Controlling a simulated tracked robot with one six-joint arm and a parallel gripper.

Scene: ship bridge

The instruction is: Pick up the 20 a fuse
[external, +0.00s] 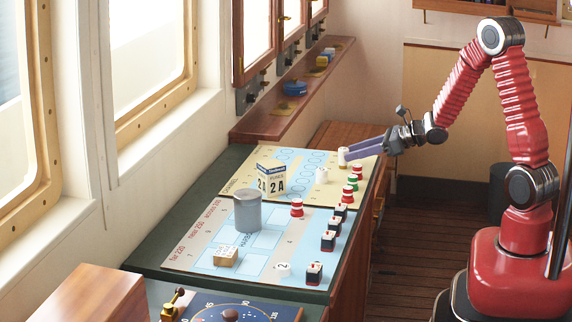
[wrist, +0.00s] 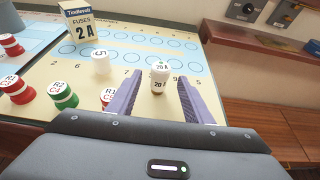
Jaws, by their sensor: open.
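The 20 A fuse (wrist: 159,78) is a small white cylinder with a brown lower band, marked "20 A" on its top and side. It stands upright on the yellow board in the wrist view. My gripper (wrist: 156,92) is open, with one purple finger on each side of the fuse and a visible gap to each. In the external view my gripper (external: 364,151) reaches in from the right over the far end of the board, and the fuse (external: 342,156) shows by the fingertips.
A white piece marked 5 (wrist: 100,62) stands left of my gripper. Green (wrist: 62,95) and red pieces (wrist: 14,89) stand farther left. A grey cylinder (external: 248,212) and several black-and-white pieces stand on the blue board.

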